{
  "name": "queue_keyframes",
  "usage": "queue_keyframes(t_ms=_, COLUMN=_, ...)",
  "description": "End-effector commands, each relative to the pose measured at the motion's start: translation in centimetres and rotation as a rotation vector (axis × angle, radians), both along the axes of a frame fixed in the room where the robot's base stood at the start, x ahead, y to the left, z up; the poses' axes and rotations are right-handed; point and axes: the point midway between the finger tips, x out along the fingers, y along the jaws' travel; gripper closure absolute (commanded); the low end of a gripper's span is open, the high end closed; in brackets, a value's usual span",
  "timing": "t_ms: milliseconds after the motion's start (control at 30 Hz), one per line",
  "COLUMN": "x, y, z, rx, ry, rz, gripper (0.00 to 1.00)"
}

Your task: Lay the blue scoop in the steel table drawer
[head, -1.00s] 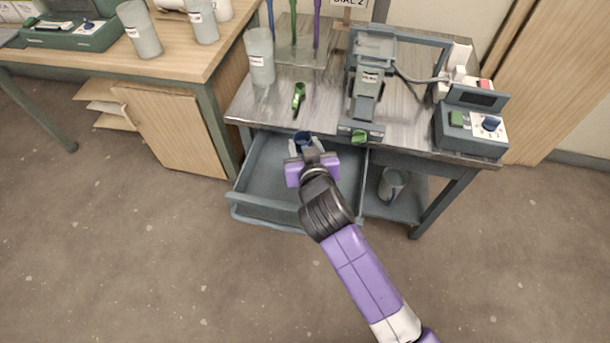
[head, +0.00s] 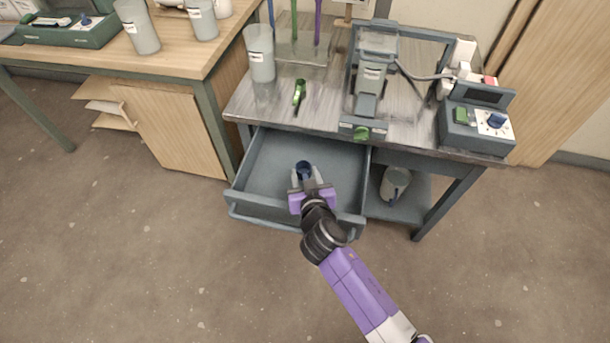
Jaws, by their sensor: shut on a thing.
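The steel table (head: 306,119) has its grey drawer (head: 259,165) pulled open below the top. My gripper (head: 306,180) is over the front part of the drawer, shut on the blue scoop (head: 303,167). The scoop's round dark-blue cup shows just beyond the fingertips, and the rest of it is hidden by the gripper. I cannot tell whether the scoop touches the drawer floor. The part of the drawer that shows around it looks empty.
A mug (head: 395,183) sits on the lower shelf. A wooden bench (head: 180,55) stands left.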

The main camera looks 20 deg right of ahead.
Motion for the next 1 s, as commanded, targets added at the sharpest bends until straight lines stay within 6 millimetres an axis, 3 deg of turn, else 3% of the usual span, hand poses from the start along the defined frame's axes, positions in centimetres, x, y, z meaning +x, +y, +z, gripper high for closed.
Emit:
queue_keyframes(t_ms=467, x=0.02, y=0.01, z=-0.66, rx=0.001, ry=-0.001, rz=0.000, gripper=1.00)
queue_keyframes(t_ms=500, x=0.02, y=0.01, z=-0.59, rx=0.001, ry=0.000, rz=0.000, gripper=0.56)
queue_keyframes(t_ms=600, x=0.01, y=0.01, z=-0.53, rx=0.001, ry=0.000, rz=0.000, gripper=0.38)
queue_keyframes(t_ms=1000, x=0.02, y=0.02, z=-0.12, rx=0.001, ry=0.000, rz=0.000, gripper=0.38)
